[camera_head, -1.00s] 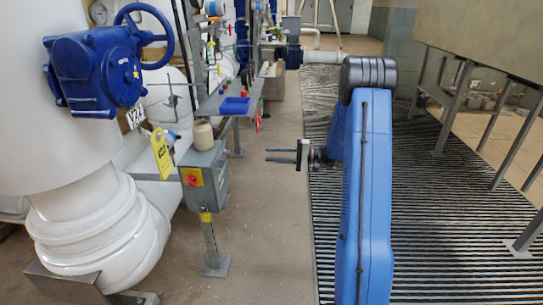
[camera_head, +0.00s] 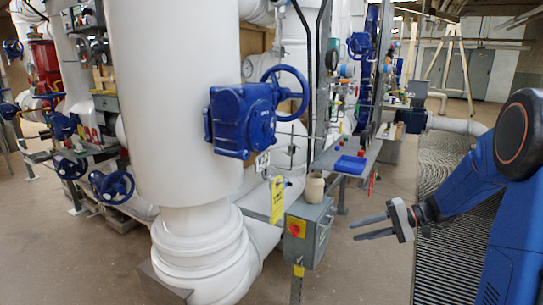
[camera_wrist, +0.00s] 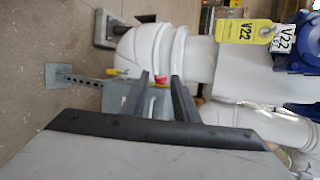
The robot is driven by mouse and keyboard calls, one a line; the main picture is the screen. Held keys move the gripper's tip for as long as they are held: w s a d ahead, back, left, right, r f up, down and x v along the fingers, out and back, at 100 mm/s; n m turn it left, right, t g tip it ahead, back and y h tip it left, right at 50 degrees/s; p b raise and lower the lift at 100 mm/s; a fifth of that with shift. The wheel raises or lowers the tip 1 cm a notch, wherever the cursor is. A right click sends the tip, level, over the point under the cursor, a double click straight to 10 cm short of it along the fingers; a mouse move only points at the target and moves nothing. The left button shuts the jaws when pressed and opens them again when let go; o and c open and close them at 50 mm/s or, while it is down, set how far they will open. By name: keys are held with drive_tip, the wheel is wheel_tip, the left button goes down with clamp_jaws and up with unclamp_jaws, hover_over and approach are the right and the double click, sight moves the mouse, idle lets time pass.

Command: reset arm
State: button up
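My gripper (camera_head: 372,227) is at the right of the head view, on my blue arm, pointing left over the floor. Its two fingers are apart with nothing between them. In the wrist view the two dark fingers of my gripper (camera_wrist: 161,80) also stand apart. Beyond them is a grey control box (camera_wrist: 122,97) with a red switch. The same box (camera_head: 308,232) stands on a post left of my gripper in the head view, apart from it.
A large white pipe (camera_head: 175,110) with a blue valve handwheel (camera_head: 285,92) stands left of centre. A yellow tag (camera_head: 277,199) hangs by the box. A shelf with a blue tray (camera_head: 350,165) is behind. Open floor (camera_head: 365,275) lies below my gripper.

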drive_tip(key=s+a+r+n+h, duration=0.1)
drive_tip(key=s+a+h, duration=0.15)
drive_tip(key=s, duration=0.55)
drive_tip(key=s+a+r+n+g+h, duration=0.1)
drive_tip(key=s+h, duration=0.2)
drive_tip(key=s, duration=0.5)
drive_tip(key=s+a+r+n+h, duration=0.1)
drive_tip(key=s+h, duration=0.2)
drive_tip(key=s, duration=0.5)
drive_tip(key=s+d+n+t+h, duration=0.1)
drive_tip(key=s+d+t+h, duration=0.2)
drive_tip(key=s, duration=0.5)
drive_tip(key=shift+s+d+r+h, duration=0.25)
drive_tip(key=shift+d+r+h, duration=0.15)
drive_tip(key=shift+d+h, duration=0.4)
drive_tip(key=shift+c, duration=0.2)
